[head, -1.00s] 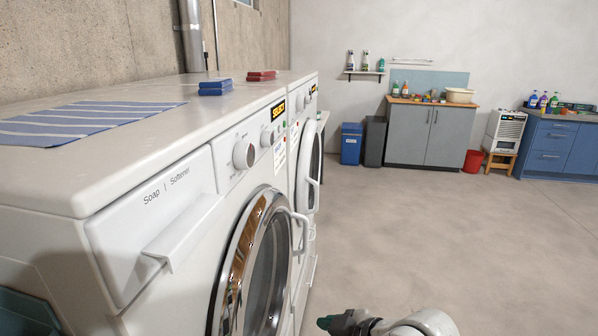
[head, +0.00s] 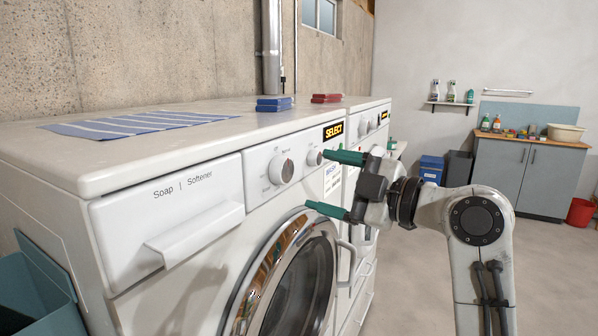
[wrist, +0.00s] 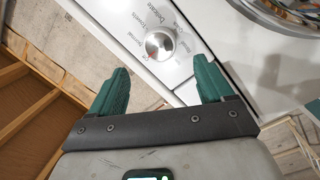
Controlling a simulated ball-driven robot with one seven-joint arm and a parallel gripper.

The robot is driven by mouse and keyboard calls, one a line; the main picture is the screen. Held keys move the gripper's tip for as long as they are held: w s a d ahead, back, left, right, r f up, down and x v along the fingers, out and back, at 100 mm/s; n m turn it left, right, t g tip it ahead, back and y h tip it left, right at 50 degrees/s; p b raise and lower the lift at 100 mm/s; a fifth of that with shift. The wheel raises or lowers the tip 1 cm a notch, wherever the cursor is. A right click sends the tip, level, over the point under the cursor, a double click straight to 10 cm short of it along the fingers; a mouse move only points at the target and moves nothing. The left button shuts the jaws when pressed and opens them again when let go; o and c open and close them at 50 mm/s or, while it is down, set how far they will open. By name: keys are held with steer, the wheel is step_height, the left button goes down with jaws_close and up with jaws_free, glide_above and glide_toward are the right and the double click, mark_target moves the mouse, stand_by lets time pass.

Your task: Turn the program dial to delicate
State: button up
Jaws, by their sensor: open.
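The program dial (head: 281,169) is a round silver-white knob on the front panel of the near washing machine (head: 190,240). Printed labels surround it; in the wrist view the dial (wrist: 160,45) has words such as Normal, Towels and Delicate beside it. A red mark shows on the dial's upper right in the head view; I cannot tell exactly which label it meets. My gripper (head: 336,184) is open and empty, in front of the panel and to the right of the dial. In the wrist view the dial appears between and beyond its green fingers (wrist: 162,64), apart from them.
A smaller knob (head: 315,157) and a SELECT display (head: 333,132) are right of the dial. The soap drawer (head: 165,215) is left, the round door (head: 290,275) below.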

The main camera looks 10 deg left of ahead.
mark_target(287, 172)
steer(key=p+x, duration=0.1)
steer(key=x, duration=0.6)
steer(key=shift+w+a, duration=0.1)
steer(key=shift+a, duration=0.1)
steer(key=c, duration=1)
